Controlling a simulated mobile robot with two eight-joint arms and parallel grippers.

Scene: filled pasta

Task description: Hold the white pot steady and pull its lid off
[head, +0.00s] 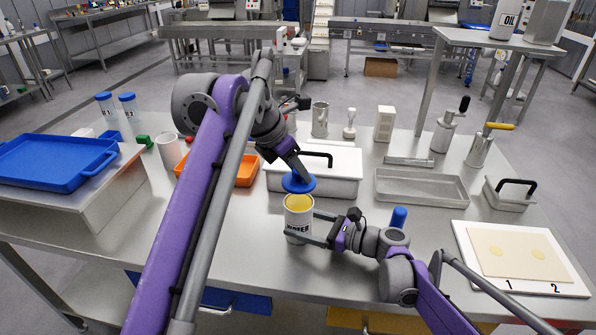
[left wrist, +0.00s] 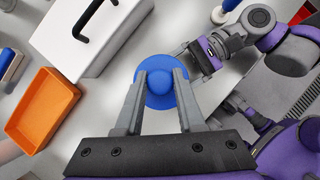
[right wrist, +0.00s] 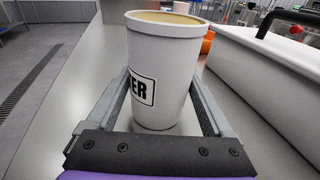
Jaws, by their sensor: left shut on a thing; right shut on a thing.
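The white pot (head: 298,222) stands upright on the steel table, its top open and yellowish contents showing. My right gripper (head: 303,229) is shut around its sides; the right wrist view shows the pot (right wrist: 165,75) between the two fingers (right wrist: 162,105). The blue round lid (head: 299,183) is off the pot and held just above its rim. My left gripper (head: 296,172) is shut on the lid's knob; the left wrist view shows the lid (left wrist: 163,99) between the fingertips (left wrist: 161,82). In that view the lid hides the pot's opening.
A white box with a black handle (head: 342,185) stands close behind the pot. An orange tray (head: 247,172) is behind to the left, partly hidden by my left arm. A white board (head: 470,262) with dough lies at right. The table front-left is clear.

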